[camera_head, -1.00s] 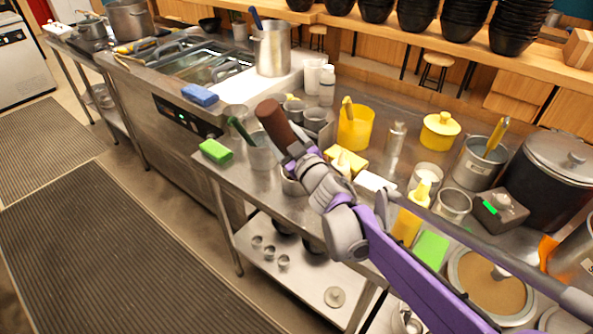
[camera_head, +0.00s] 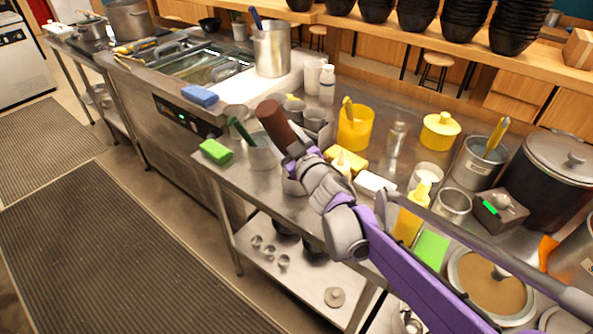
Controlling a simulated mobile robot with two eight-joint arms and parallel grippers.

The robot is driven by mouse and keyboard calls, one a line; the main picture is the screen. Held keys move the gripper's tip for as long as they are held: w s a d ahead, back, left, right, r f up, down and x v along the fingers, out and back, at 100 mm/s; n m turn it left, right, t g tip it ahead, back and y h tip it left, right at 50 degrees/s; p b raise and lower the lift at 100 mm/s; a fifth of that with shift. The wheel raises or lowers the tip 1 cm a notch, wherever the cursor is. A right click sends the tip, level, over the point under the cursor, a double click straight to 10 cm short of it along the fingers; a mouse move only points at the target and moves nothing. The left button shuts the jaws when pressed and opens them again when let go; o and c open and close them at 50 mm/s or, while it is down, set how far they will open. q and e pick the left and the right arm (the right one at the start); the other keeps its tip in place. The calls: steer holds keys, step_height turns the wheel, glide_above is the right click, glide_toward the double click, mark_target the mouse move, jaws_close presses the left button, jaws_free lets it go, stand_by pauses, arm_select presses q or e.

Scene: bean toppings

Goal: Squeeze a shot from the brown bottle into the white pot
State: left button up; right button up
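The brown bottle (camera_head: 277,124) is tilted, with its broad brown end up and to the left. My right gripper (camera_head: 297,152) is shut on its lower end, over the steel counter. The nozzle end is hidden by the gripper. My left gripper is not in view.
A grey container (camera_head: 262,154) with a green handle stands close left of the bottle. A green sponge (camera_head: 215,151) lies at the counter's left corner. A yellow container (camera_head: 354,130), a yellow bottle (camera_head: 408,222) and several metal pots crowd the right side.

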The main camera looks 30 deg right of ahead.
steer(key=shift+r, duration=0.1)
steer(key=shift+c, duration=0.3)
steer(key=shift+r+p, duration=1)
steer(key=shift+r, duration=0.2)
steer(key=shift+s+f, duration=0.1)
steer(key=shift+f, duration=0.05)
